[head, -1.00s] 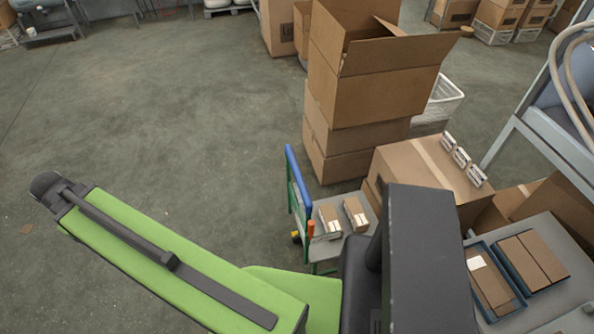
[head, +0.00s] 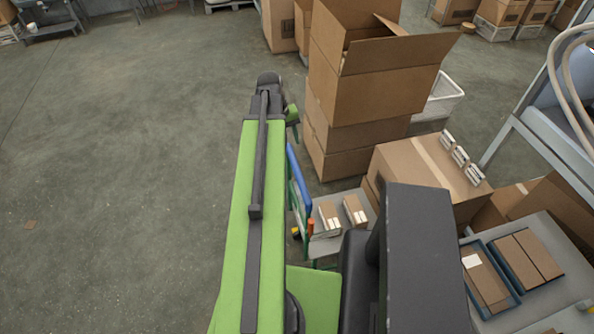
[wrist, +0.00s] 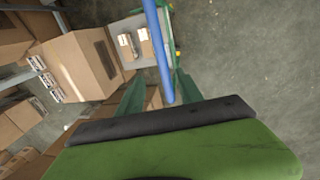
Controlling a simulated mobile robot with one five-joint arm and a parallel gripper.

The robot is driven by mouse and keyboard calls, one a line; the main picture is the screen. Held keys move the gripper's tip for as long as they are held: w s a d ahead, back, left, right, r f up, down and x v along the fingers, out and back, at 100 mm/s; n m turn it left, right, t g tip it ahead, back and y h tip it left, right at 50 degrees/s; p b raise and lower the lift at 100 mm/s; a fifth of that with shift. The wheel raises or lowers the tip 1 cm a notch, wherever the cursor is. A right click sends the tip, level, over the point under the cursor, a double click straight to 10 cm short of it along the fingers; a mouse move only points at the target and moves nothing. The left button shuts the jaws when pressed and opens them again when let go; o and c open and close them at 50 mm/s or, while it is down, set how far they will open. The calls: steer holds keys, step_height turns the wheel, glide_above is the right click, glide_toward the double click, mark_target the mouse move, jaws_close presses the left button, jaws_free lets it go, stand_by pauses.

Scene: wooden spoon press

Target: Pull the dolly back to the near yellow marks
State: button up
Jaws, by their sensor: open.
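The dolly has a grey deck (head: 328,246), a green frame and a blue handle bar (head: 299,178). Small brown boxes (head: 355,210) lie on its deck. In the wrist view the blue bar (wrist: 157,35) runs down the picture between the two green fingers of my gripper (wrist: 160,74). The fingers are apart and I cannot tell whether either touches the bar. In the head view a green part of my gripper (head: 292,116) shows just above the handle's upper end; the rest is hidden behind my arm. I see no yellow floor marks clearly.
Stacked cardboard boxes (head: 370,90) stand just behind the dolly. A large box (head: 425,165) with small packs on top is to its right. A grey table (head: 545,235) with blue trays is further right.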

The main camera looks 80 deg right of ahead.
mark_target(297, 171)
steer(key=s+f+b, duration=0.1)
steer(key=f+b, duration=0.4)
steer(key=s+d+f+b, duration=0.1)
steer(key=f+b, duration=0.5)
steer(key=s+f+b, duration=0.1)
steer(key=f+b, duration=0.4)
steer(key=f, duration=0.1)
steer(key=shift+d+f+b, duration=0.1)
steer(key=shift+d+b, duration=0.1)
steer(key=shift+b, duration=0.2)
jaws_close()
stand_by(0.3)
steer(key=shift+w+a, duration=0.1)
steer(key=shift+a, duration=0.05)
